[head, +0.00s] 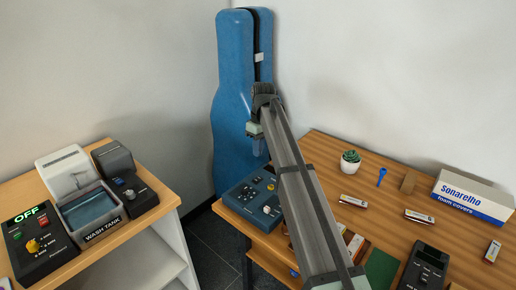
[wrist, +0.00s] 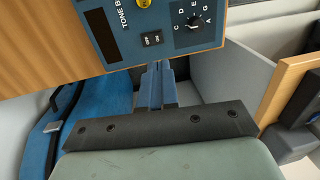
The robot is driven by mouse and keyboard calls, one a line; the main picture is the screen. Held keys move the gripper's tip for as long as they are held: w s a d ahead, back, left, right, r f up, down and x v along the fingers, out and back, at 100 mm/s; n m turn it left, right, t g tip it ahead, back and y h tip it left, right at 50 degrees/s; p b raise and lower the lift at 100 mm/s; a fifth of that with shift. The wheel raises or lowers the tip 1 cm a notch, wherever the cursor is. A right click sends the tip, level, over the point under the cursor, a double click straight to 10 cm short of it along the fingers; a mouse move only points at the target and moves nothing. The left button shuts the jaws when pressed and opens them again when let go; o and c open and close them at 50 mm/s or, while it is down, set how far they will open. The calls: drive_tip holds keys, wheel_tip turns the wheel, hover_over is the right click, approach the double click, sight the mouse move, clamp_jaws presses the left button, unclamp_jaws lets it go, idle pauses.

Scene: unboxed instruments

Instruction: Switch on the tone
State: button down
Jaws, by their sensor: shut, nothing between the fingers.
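The tone box is a blue unit (head: 240,193) at the left end of the right-hand wooden table in the head view, partly behind my arm. In the wrist view its blue panel (wrist: 187,50) reads "TONE B", cut off by the frame. It has a dark blank window (wrist: 103,36), a small black switch (wrist: 152,39) with white lettering, a black pointer knob (wrist: 194,20) ringed by letters, and part of a yellow knob (wrist: 143,3). My gripper (head: 259,150) is shut and empty. Its fingertips (wrist: 158,66) appear just off the panel's edge beside the switch; contact cannot be told.
A blue instrument case (head: 228,110) stands in the corner behind. The left table holds a control box (head: 40,250) showing "OFF" and a wash tank (head: 92,212). A white carton (head: 472,200), cactus (head: 350,162) and small boxes lie on the right table.

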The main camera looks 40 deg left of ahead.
sight(256, 180)
drive_tip(key=f, duration=0.3)
drive_tip(key=s+f, duration=0.1)
drive_tip(key=f, duration=0.6)
drive_tip(key=shift+s+f, duration=0.15)
drive_tip(key=shift+f, duration=0.15)
drive_tip(key=shift+s+f, duration=0.1)
drive_tip(key=shift+f, duration=0.15)
drive_tip(key=shift+w+r, duration=0.25)
drive_tip(key=shift+w, duration=0.55)
wheel_tip(256, 180, up, 14)
drive_tip(key=s, duration=0.1)
drive_tip(key=shift+s, duration=0.35)
